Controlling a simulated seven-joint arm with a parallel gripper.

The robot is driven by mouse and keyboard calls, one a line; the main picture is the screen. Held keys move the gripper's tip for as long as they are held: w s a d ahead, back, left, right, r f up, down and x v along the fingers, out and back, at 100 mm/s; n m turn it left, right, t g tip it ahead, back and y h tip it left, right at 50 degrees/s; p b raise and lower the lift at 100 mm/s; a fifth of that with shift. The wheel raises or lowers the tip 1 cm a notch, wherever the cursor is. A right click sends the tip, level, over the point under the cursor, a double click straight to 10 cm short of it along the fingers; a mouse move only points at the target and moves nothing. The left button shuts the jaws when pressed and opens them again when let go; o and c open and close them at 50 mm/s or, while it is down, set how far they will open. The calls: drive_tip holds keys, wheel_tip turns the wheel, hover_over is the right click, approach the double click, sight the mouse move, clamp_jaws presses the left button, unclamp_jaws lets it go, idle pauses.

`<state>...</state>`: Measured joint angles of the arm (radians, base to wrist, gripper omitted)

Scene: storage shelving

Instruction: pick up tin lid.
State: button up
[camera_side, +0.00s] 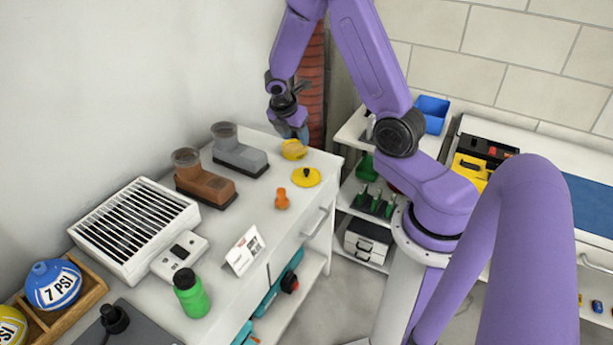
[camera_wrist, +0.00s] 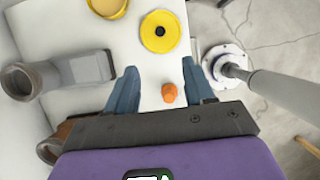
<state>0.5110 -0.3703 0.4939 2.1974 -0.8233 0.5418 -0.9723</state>
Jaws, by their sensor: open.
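The tin lid (camera_side: 306,177) is a flat yellow disc with a dark knob, lying on the white cabinet top near its right end. In the wrist view the tin lid (camera_wrist: 160,31) is in full sight, beyond the fingertips. A round yellow tin (camera_side: 294,149), open at the top, stands just behind it; its edge shows at the top of the wrist view (camera_wrist: 108,7). My gripper (camera_side: 297,133) hangs above the far part of the cabinet top, near the tin.
A small orange object (camera_side: 282,199) stands in front of the lid. A grey boot (camera_side: 240,154) and a brown boot (camera_side: 205,185) stand to the left. A white card (camera_side: 244,250) and a green bottle (camera_side: 191,296) are nearer. Bare cabinet top surrounds the lid.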

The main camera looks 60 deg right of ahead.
drive_tip(key=f, duration=0.1)
approach(306, 170)
drive_tip(key=shift+s+d+f, duration=0.15)
drive_tip(key=shift+d+f, duration=0.55)
drive_tip(key=shift+f, duration=0.2)
drive_tip(key=shift+a+x, duration=0.15)
drive_tip(key=shift+x, duration=1.45)
drive_tip(key=shift+a+x, duration=0.1)
drive_tip(key=shift+x, duration=1.55)
clamp_jaws()
